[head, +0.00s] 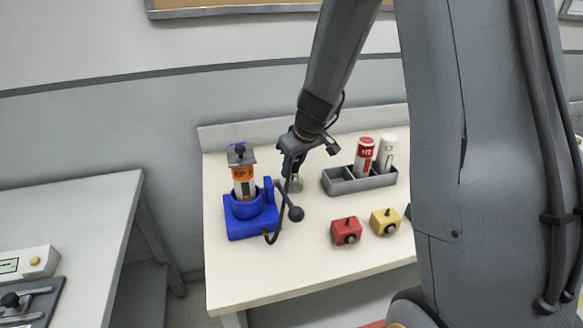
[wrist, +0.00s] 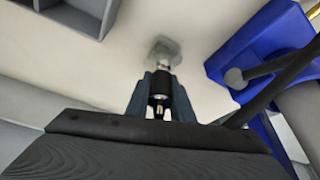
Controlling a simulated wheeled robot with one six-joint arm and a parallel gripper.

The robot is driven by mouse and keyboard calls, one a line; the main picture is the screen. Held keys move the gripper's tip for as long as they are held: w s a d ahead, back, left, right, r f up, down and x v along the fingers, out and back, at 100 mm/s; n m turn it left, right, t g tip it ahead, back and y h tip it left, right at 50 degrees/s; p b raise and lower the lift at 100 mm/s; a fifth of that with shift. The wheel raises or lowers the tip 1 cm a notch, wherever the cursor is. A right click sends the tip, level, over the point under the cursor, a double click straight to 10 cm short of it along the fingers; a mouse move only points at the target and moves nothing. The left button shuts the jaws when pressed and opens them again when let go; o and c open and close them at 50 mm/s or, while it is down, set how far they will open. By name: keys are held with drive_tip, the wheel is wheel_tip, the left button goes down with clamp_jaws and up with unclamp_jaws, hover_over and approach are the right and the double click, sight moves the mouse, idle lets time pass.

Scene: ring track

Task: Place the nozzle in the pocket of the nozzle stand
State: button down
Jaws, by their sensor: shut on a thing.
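My gripper (head: 291,170) points down over the table, just right of the blue press. The wrist view shows its two blue-grey fingers (wrist: 161,97) shut on the nozzle (wrist: 160,84), a small black cylinder with a pale metal part at its far end. Beyond that end is a small grey, faceted nozzle stand (wrist: 170,47), which also shows below the gripper in the head view (head: 296,185). The nozzle's far end lines up with the stand and hides its pocket. I cannot tell whether the nozzle is in the pocket or above it.
Close on the left stands the blue press (head: 247,228) with an orange-labelled cartridge (head: 243,180) and a black-knobbed lever (head: 296,213). A grey rack (head: 345,186) with two bottles stands right. Red (head: 346,231) and yellow (head: 384,221) boxes sit in front.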

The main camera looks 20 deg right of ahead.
drive_tip(key=shift+f+b, duration=0.25)
drive_tip(key=shift+b, duration=0.1)
drive_tip(key=c, duration=1.5)
unclamp_jaws()
drive_tip(key=shift+s, duration=0.1)
drive_tip(key=shift+c, duration=0.2)
drive_tip(key=shift+f, duration=0.1)
drive_tip(key=shift+s+a, duration=0.15)
drive_tip(key=shift+a+r+p, duration=0.1)
drive_tip(key=shift+r+p, duration=0.55)
drive_tip(key=shift+p, duration=0.4)
drive_tip(key=b+v, duration=0.1)
drive_tip(key=v, duration=1.1)
drive_tip(key=shift+d, duration=0.25)
